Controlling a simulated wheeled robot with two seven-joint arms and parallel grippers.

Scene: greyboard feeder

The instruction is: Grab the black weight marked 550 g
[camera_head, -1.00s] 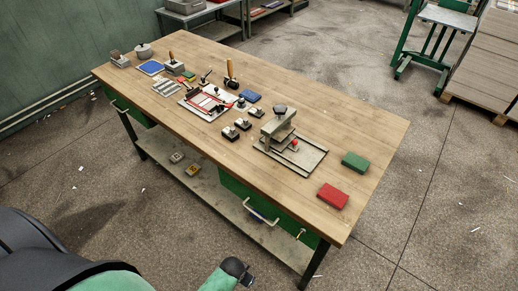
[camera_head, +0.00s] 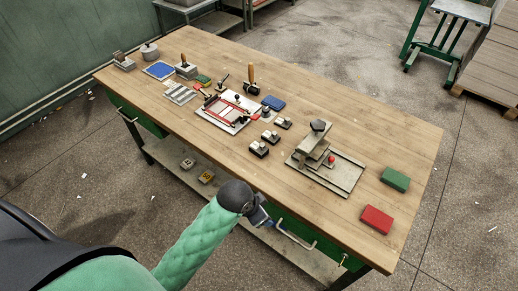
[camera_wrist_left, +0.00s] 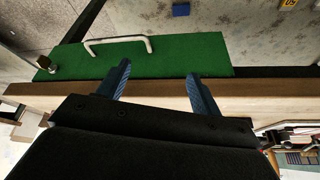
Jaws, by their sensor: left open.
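Three small black weights with pale tops stand in a slanting row on the table: a near one (camera_head: 259,150), a middle one (camera_head: 270,137) and a far one (camera_head: 283,123). Their markings are too small to read, so I cannot tell which is 550 g. My left gripper (camera_head: 265,219) is at the table's front edge, nearer me than the weights and apart from them. In the left wrist view its two fingers (camera_wrist_left: 160,82) are spread with nothing between them, in front of the green drawer front (camera_wrist_left: 150,58). My right gripper is not in view.
A metal press-like fixture (camera_head: 318,150) stands right of the weights, and a white board with red parts (camera_head: 228,108) lies behind them. Green (camera_head: 396,179) and red (camera_head: 377,219) blocks lie at the right. A drawer handle (camera_head: 295,236) juts out near my gripper. Small yellow items (camera_head: 206,177) sit on the lower shelf.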

